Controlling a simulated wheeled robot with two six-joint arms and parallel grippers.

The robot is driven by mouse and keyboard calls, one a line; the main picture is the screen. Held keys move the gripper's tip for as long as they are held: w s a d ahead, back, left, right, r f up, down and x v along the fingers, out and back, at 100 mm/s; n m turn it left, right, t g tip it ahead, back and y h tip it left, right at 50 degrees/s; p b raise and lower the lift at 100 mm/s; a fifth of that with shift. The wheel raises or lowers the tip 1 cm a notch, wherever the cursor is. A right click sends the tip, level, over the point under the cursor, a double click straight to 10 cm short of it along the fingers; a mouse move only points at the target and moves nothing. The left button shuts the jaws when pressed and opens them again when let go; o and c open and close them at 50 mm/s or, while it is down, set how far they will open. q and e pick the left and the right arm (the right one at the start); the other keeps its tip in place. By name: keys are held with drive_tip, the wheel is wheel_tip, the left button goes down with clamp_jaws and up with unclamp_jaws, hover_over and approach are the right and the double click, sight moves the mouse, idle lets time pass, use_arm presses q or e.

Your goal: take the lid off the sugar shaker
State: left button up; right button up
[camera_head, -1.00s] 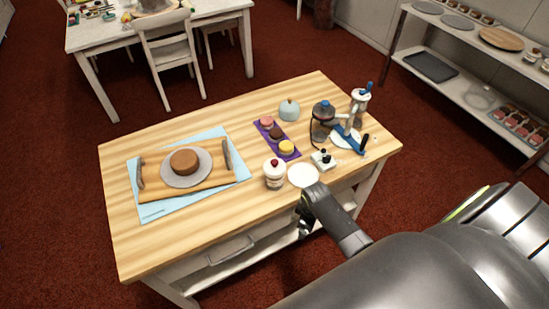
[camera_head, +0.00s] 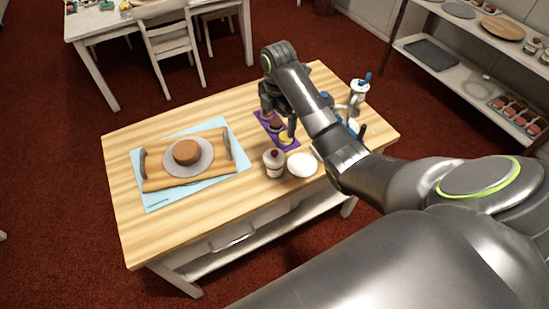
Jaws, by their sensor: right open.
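My right gripper (camera_head: 279,122) is open, pointing down over the purple tray (camera_head: 294,145) of round sweets near the table's middle. No object shows between its fingers. I cannot tell for sure which vessel is the sugar shaker. A small glass jar (camera_head: 274,165) with a white top and red knob stands in front of the tray. A clear vessel with a blue handle (camera_head: 360,90) stands at the back right corner. A blue-topped vessel (camera_head: 326,97) is mostly hidden behind my right arm. My left gripper is out of view.
A white plate (camera_head: 302,165) lies right of the jar. A brown cake (camera_head: 187,152) sits on a grey disc on a wooden board (camera_head: 160,181) over a light blue mat (camera_head: 240,172). The table's front left is bare. A shelf (camera_head: 450,75) stands at the right.

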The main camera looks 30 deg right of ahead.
drive_tip(key=b, duration=0.6)
hover_over(275, 151)
drive_tip(key=f, duration=0.8)
drive_tip(key=shift+s+d+f, duration=0.2)
drive_tip(key=shift+d+f, duration=0.05)
wheel_tip(275, 151, down, 2)
drive_tip(key=shift+w+f, duration=0.1)
drive_tip(key=shift+f+p, duration=0.5)
drive_tip(key=shift+p, duration=0.1)
drive_tip(key=f+p, duration=0.1)
drive_tip(key=f, duration=0.2)
drive_tip(key=shift+a+f, duration=0.15)
drive_tip(key=shift+a, duration=0.05)
drive_tip(key=shift+f, duration=0.55)
drive_tip(key=c, duration=1)
